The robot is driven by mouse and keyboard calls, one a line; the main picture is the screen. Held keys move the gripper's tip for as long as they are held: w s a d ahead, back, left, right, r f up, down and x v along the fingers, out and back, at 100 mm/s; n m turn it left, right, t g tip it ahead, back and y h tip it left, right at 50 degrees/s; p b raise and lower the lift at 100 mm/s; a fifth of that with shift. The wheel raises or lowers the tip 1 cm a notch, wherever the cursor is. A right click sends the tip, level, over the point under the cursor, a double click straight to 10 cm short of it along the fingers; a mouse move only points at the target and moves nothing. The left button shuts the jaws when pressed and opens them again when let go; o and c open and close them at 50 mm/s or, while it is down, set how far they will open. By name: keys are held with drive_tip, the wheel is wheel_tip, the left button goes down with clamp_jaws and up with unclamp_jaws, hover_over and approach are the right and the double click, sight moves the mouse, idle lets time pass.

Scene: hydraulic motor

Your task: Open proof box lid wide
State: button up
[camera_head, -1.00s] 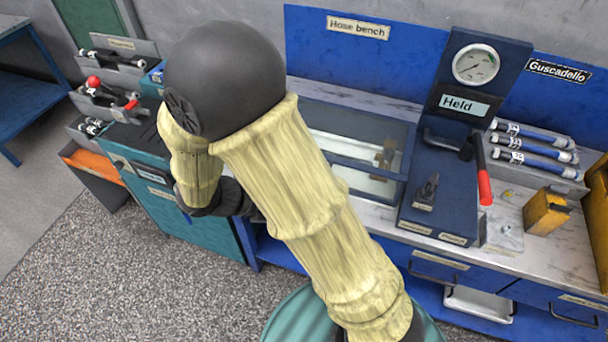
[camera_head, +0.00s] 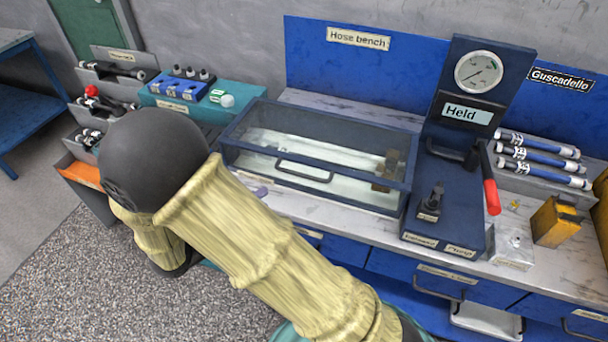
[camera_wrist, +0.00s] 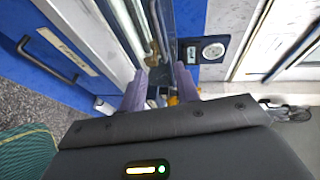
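The proof box (camera_head: 395,205) is a dark blue-framed box with clear panels in the middle of the bench. Its lid (camera_head: 270,112) lies closed, with a dark bar handle (camera_head: 303,174) at its front edge. A pale tube with a brown end block shows inside. In the head view my arm hides most of my gripper; a small purple tip (camera_head: 258,190) shows by the box's front left. In the wrist view my gripper (camera_wrist: 160,86) has its two purple fingers apart, in front of the box. I see nothing clearly held between them; contact with the handle cannot be told.
Right of the box stands a gauge stand (camera_head: 478,70) marked "Held", with a red-handled lever (camera_head: 490,192). Several blue-banded cylinders (camera_head: 540,160) and a yellow block (camera_head: 555,220) lie further right. A teal rack (camera_head: 215,105) stands left. Drawers with handles (camera_head: 440,285) run below the bench.

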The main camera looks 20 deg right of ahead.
sight(302, 176)
drive_tip(key=x, duration=1.5)
drive_tip(key=shift+d, duration=0.1)
clamp_jaws()
